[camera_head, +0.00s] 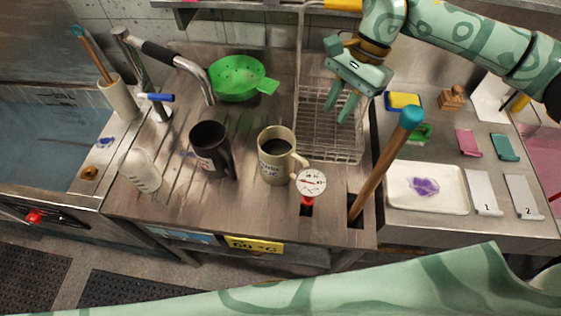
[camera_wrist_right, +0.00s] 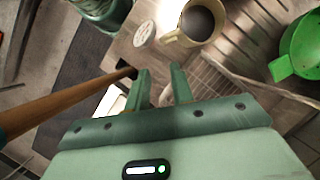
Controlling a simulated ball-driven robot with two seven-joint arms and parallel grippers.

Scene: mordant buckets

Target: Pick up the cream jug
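My left gripper is in neither view.
A black jug (camera_head: 205,160) stands left of the cream jug. A round dial (camera_head: 311,183) is close to its handle side. A wooden stick with a blue end (camera_head: 385,163) leans up at the right. A green colander (camera_head: 235,78) lies behind, beside the wire rack (camera_head: 318,130).

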